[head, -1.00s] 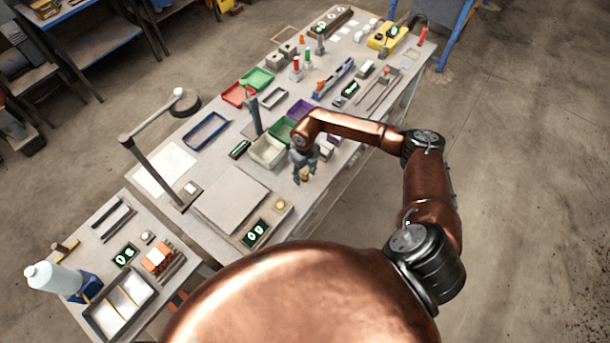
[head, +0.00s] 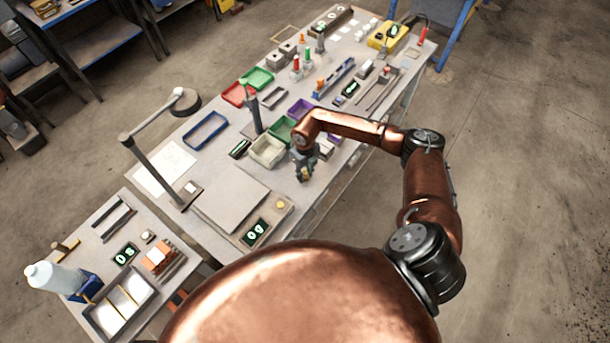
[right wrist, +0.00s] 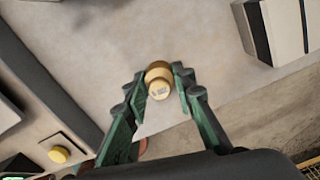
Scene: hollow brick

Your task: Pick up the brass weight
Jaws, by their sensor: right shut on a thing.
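The brass weight (right wrist: 158,80) is a small round piece with a paler top face, between the fingertips of my right gripper (right wrist: 160,88) in the right wrist view. The green finger pads close on it from both sides. In the head view my right gripper (head: 304,176) points down over the near edge area of the long table, beside the scale. The weight is mostly hidden by the fingers there. I cannot tell whether it touches the table. My left gripper is not in view.
A scale with a grey plate (head: 231,199), a lit display (head: 256,231) and a yellow button (head: 281,204) stands to the left of the gripper. A cream bin (head: 268,151) and a green bin (head: 281,130) lie behind. A pale block (right wrist: 275,28) is close by.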

